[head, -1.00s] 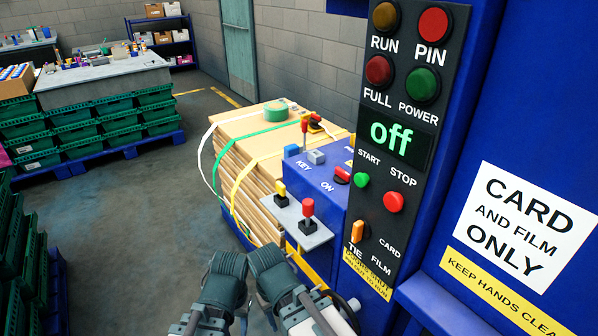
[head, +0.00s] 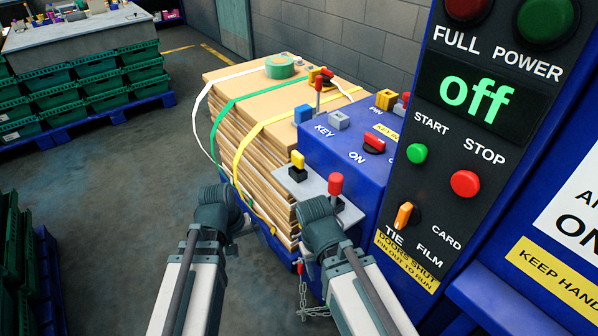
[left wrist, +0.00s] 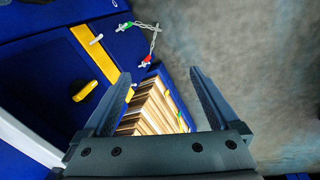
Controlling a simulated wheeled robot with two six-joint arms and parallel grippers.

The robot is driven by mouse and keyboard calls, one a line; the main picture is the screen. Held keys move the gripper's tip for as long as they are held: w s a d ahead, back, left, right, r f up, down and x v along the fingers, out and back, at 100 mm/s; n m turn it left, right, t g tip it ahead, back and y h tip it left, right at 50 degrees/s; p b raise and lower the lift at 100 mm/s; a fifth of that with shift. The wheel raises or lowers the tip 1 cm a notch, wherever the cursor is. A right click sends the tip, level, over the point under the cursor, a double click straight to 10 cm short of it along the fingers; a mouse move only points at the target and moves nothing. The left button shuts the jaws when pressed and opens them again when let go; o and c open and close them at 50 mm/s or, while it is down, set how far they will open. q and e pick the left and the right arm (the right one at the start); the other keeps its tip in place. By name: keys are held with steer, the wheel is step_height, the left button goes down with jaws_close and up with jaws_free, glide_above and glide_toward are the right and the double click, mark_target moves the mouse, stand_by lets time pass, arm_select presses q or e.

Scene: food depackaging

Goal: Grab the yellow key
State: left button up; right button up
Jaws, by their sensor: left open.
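The yellow key (head: 297,160) stands upright in a dark base on a small grey shelf (head: 313,185) at the blue machine's front corner. A red-topped key (head: 336,184) stands beside it, nearer me. My left gripper (head: 240,229) is below and left of the shelf, apart from the key and mostly hidden behind its wrist. In the left wrist view its jaws (left wrist: 160,74) are open and empty, with the cardboard stack beyond them. The yellow key cannot be made out there. My right arm reaches just in front of the shelf; its jaws are too hidden to judge.
A strapped cardboard stack (head: 250,145) stands left of the blue control box (head: 350,165). The panel (head: 455,150) reads "off". A chain (head: 303,295) hangs below the shelf. Green crates (head: 18,250) stand at left; the floor between is clear.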

arm_select(q)
steer(key=w+d+r+n+t+h, duration=0.2)
steer(key=w+n+h, duration=0.2)
steer(key=n, duration=0.2)
steer(key=n+t+h, duration=0.6)
steer(key=n+h, duration=0.1)
steer(key=n, duration=0.9)
glide_toward(295, 157)
steer(key=b+x, duration=0.1)
steer(key=x, duration=0.5)
steer(key=shift+w+a+r, duration=0.1)
steer(key=shift+r, duration=0.1)
steer(key=shift+f+b+x, duration=0.15)
steer(key=shift+b+x, duration=0.3)
steer(key=shift+x, duration=0.85)
steer(key=shift+f+b+x, duration=0.15)
steer(key=shift+b+x, duration=0.25)
steer(key=shift+x, duration=0.9)
steer(key=c, duration=1.5)
arm_select(e)
step_height(295, 157, down, 3)
steer(key=shift+f, duration=0.15)
arm_select(q)
steer(key=shift+o, duration=0.2)
steer(key=shift+r, duration=0.15)
step_height(295, 157, up, 10)
steer(key=p, duration=1)
arm_select(e)
step_height(295, 157, up, 10)
